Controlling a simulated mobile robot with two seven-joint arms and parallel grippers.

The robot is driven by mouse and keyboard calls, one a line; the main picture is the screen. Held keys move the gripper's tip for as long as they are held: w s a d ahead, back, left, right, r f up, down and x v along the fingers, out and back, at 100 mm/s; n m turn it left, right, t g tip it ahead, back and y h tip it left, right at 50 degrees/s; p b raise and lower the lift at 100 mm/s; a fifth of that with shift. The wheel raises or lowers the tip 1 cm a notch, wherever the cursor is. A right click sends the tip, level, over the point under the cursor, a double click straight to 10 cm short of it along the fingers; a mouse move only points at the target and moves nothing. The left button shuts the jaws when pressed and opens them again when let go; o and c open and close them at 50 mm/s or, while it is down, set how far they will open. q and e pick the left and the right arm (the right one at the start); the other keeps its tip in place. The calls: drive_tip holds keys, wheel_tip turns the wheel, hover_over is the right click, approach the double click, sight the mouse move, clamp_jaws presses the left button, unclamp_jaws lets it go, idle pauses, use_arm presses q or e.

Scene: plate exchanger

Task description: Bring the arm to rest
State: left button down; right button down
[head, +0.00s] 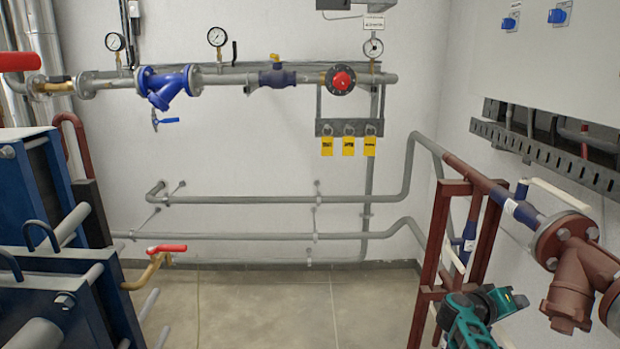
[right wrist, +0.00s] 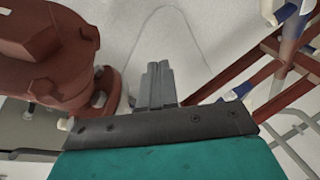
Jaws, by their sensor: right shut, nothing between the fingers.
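My right arm (head: 478,316), teal and black, shows at the lower right of the head view, in front of the dark red steel frame and left of the dark red valve body. In the right wrist view my right gripper (right wrist: 158,70) has its two grey fingers together, shut and empty. The fingers point toward a pale surface, with a dark red flanged body on the left and red frame bars on the right. They appear apart from both. My left gripper is in neither view.
A dark red flanged valve (head: 580,275) and blue-and-red pipe stand close at the right. The red frame (head: 430,270) rises beside my arm. Blue exchanger plates (head: 50,230) and a red-handled tap (head: 160,255) are at the left. The floor (head: 290,310) between is clear.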

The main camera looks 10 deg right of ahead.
drive_tip(key=d+r+n+t+h, duration=0.1)
drive_tip(key=d+r+n+h, duration=0.1)
drive_tip(key=d+n, duration=0.15)
drive_tip(key=w+a+r+n+t+y, duration=0.2)
drive_tip(key=w+a+r+t+y, duration=0.25)
drive_tip(key=w+t, duration=0.55)
drive_tip(key=w+a+f+n+t+y, duration=0.2)
drive_tip(key=w+a+f+n+y, duration=0.15)
drive_tip(key=a+f+y, duration=0.5)
drive_tip(key=s+f+m+g+y, duration=0.1)
drive_tip(key=s+f+m+g, duration=0.35)
drive_tip(key=f, duration=0.25)
drive_tip(key=s+a+f+n+y, duration=0.2)
drive_tip(key=s+a+f, duration=0.4)
drive_tip(key=s+a, duration=0.25)
drive_tip(key=s+a+r+y, duration=0.1)
drive_tip(key=s+a, duration=0.7)
drive_tip(key=s, duration=0.3)
drive_tip(key=s+a+r+y, duration=0.1)
drive_tip(key=s+a+y, duration=0.1)
drive_tip(key=s+a, duration=0.7)
drive_tip(key=s, duration=0.3)
drive_tip(key=shift+s+g, duration=0.2)
drive_tip(key=shift+g, duration=0.15)
